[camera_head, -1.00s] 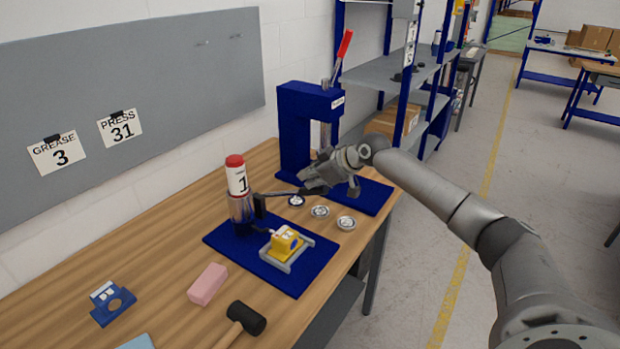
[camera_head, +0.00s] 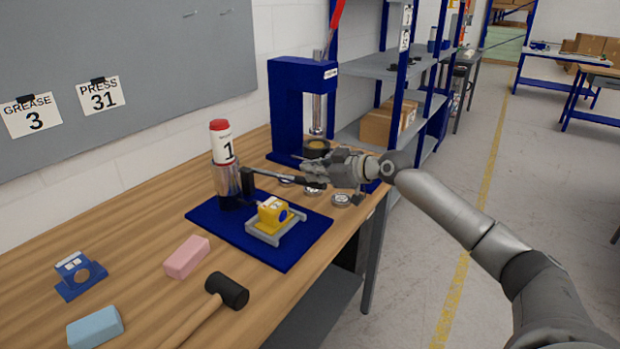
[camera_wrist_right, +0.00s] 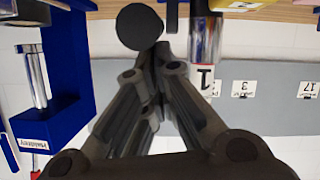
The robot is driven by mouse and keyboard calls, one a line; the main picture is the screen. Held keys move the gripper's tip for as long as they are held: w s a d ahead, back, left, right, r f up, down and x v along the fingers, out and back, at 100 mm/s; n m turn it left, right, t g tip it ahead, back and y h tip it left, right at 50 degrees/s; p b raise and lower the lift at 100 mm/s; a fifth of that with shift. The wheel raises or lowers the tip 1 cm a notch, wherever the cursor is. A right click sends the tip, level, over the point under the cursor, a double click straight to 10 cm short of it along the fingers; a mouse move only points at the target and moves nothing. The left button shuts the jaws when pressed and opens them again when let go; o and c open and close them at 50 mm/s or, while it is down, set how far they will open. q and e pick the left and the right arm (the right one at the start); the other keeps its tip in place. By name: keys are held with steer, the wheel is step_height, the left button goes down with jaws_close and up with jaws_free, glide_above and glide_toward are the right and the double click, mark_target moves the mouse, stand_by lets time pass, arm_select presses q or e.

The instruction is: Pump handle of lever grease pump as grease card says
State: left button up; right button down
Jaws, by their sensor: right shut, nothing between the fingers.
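The lever grease pump (camera_head: 226,182) stands upright on a blue mat, with a red cap and a white label reading 1. Its handle (camera_head: 277,176) points right and slopes slightly down. My right gripper (camera_head: 308,173) is shut and empty at the handle's outer end, seemingly on top of it; contact is unclear. In the wrist view my shut fingers (camera_wrist_right: 160,52) are beside a dark round end, probably the handle's grip, and the pump (camera_wrist_right: 204,42) is to the right. The grease card (camera_head: 31,114) on the grey board reads GREASE 3. My left gripper is out of view.
A yellow block (camera_head: 271,212) sits in a grey holder on the blue mat (camera_head: 288,258). A blue press (camera_head: 288,105) stands behind, by small round tins (camera_head: 341,200). A mallet (camera_head: 228,290), pink block (camera_head: 187,257) and light-blue block (camera_head: 95,327) lie in front. The press card (camera_head: 101,95) reads 31.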

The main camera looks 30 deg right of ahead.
mark_target(306, 183)
steer(key=f+b, duration=0.1)
steer(key=f, duration=0.1)
steer(key=shift+s+d+f+b, duration=0.15)
steer(key=shift+s+f+b, duration=0.2)
steer(key=shift+f+b, duration=0.05)
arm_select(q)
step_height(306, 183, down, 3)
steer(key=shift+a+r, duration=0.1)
arm_select(e)
steer(key=shift+s+f, duration=0.1)
steer(key=shift+f, duration=0.15)
arm_select(q)
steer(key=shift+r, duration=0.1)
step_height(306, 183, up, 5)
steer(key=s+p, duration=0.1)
steer(key=p, duration=0.4)
arm_select(e)
step_height(306, 183, up, 6)
steer(key=a, duration=0.1)
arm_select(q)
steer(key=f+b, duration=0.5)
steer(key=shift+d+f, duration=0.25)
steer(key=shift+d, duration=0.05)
arm_select(e)
steer(key=f+v, duration=0.1)
steer(key=v, duration=0.8)
steer(key=shift+s, duration=0.55)
steer(key=shift+d, duration=0.15)
